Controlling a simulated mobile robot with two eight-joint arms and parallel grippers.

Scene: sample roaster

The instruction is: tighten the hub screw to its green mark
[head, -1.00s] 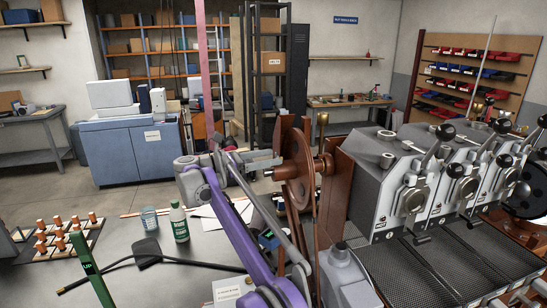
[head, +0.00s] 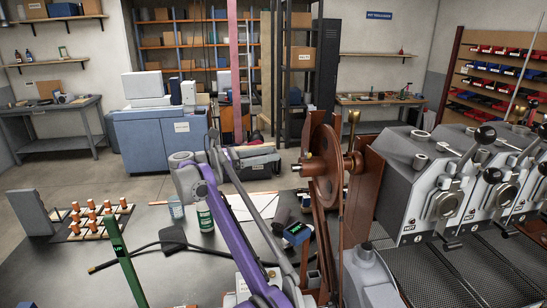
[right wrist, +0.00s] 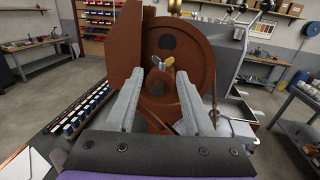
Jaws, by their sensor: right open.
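The brown wheel (head: 327,158) stands upright on its frame left of the roaster, its hub (head: 311,168) jutting out to the left. In the right wrist view the wheel (right wrist: 196,52) faces me, with a small winged, yellow-and-silver piece (right wrist: 168,65) that looks like the hub screw. My right gripper (head: 272,154) is left of the wheel in the head view. In the right wrist view its fingers (right wrist: 169,82) are apart and empty, pointing at the wheel's middle below the screw. I cannot make out the green mark. My left gripper is not in view.
The grey roaster (head: 425,185) stands right of the wheel. The left bench front is fairly clear.

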